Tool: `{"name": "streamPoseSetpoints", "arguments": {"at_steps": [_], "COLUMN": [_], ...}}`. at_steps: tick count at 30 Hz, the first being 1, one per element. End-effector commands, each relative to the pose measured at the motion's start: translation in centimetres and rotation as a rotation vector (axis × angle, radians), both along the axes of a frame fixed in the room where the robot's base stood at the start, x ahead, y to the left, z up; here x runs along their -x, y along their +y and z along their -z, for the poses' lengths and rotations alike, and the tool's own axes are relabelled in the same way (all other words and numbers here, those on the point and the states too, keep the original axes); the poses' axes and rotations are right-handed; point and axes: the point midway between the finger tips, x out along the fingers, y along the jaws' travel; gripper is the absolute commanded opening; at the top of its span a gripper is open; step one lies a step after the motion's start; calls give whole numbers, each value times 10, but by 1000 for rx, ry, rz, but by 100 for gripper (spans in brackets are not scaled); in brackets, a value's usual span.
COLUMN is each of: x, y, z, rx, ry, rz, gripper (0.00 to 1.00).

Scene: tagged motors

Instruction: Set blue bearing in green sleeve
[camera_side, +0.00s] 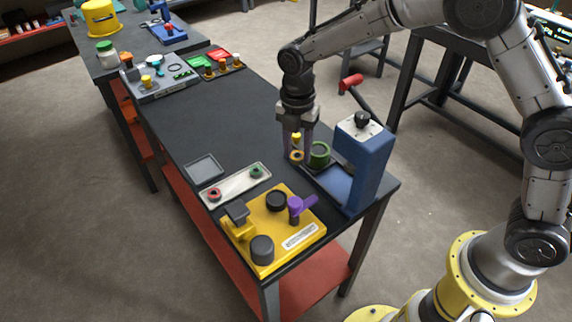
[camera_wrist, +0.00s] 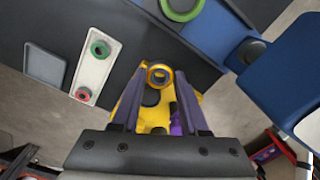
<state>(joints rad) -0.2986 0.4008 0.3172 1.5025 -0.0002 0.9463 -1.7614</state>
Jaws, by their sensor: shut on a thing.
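My gripper (camera_side: 297,156) points down over the table's right part, and its fingers are shut on a yellow-orange ring (camera_side: 296,156) with a greyish centre. The ring also shows between the fingertips in the wrist view (camera_wrist: 159,74). The green sleeve (camera_side: 319,154) stands upright just right of the gripper, close to the blue press; in the wrist view its round rim (camera_wrist: 182,8) is at the top edge, partly cut off. The held ring is apart from the sleeve. I cannot make out a bearing that is clearly blue.
The blue press (camera_side: 362,165) with a red handle stands close on the right. In front are a yellow fixture (camera_side: 270,245), a pale strip (camera_side: 236,185) with a red and a green ring, and a grey square tray (camera_side: 203,168). The table's middle is clear.

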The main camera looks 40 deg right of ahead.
Motion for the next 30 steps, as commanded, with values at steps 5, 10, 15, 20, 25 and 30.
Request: {"name": "streamPoseSetpoints", "arguments": {"at_steps": [5,10,15,20,25,30], "x": [-15,-21,-22,-22,-22,-22], "y": [-52,-83,-90,-90,-90,-90], "z": [-13,-18,-16,-7,6,16], "rx": [-8,-9,-8,-8,-8,-8], "ry": [-12,-24,-23,-23,-23,-23], "rz": [-124,-52,-35,-34,-34,-34], "gripper": [4,4,4,4,4,4]}}
